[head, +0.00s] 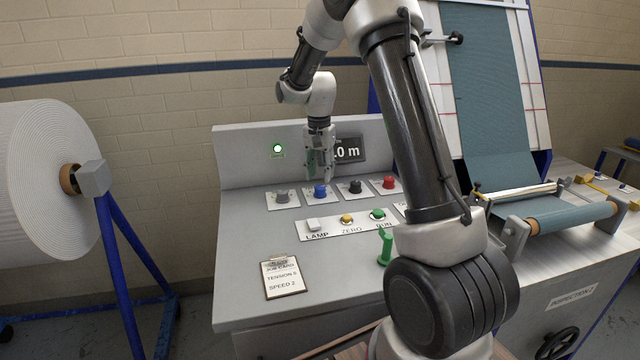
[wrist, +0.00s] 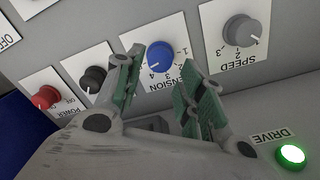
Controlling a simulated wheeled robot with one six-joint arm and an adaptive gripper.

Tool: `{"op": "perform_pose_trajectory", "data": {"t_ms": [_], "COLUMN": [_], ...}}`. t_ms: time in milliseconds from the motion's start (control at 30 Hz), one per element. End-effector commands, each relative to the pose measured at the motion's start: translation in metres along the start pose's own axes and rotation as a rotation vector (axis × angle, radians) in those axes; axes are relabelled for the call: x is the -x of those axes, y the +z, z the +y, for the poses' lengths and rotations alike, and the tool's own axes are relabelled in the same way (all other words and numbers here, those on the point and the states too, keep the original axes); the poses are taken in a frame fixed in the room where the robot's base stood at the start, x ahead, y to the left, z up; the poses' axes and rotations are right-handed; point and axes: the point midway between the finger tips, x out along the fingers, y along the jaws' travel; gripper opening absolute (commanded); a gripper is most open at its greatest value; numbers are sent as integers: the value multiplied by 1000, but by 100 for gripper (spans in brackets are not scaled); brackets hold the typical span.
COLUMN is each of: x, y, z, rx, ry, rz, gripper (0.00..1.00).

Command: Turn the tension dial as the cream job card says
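The cream job card (head: 285,277) lies on a clipboard on the console and reads TENSION 5, SPEED 2. The blue tension dial (head: 320,191) stands in the dial row. In the wrist view the blue dial (wrist: 160,55) sits on a white numbered plate; 1 and 4 are legible, the others partly hidden by a finger. Its white mark seems to be on the side of the 4. My gripper (head: 320,174) is above the blue dial, pointing down. In the wrist view my gripper (wrist: 164,62) is open, its green-padded fingers to either side of the dial, apparently not touching.
The grey speed dial (wrist: 240,30) is on one side of the tension dial, the black dial (wrist: 93,78) and red power dial (wrist: 45,97) on the other. A lit green drive lamp (wrist: 291,156) and the display (head: 349,149) are behind. A green lever (head: 385,246) stands in front.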

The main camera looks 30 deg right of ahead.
Motion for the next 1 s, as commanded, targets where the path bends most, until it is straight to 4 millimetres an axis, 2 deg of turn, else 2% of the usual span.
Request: {"op": "perform_pose_trajectory", "data": {"t_ms": [100,333,500,1000], "x": [29,64,72,72], "y": [0,0,0,0], "z": [-1,0,0,0], "rx": [0,0,0,0], "ry": [-3,-1,-1,0], "rz": [3,1,1,1], "gripper": [39,39,39,39]}}
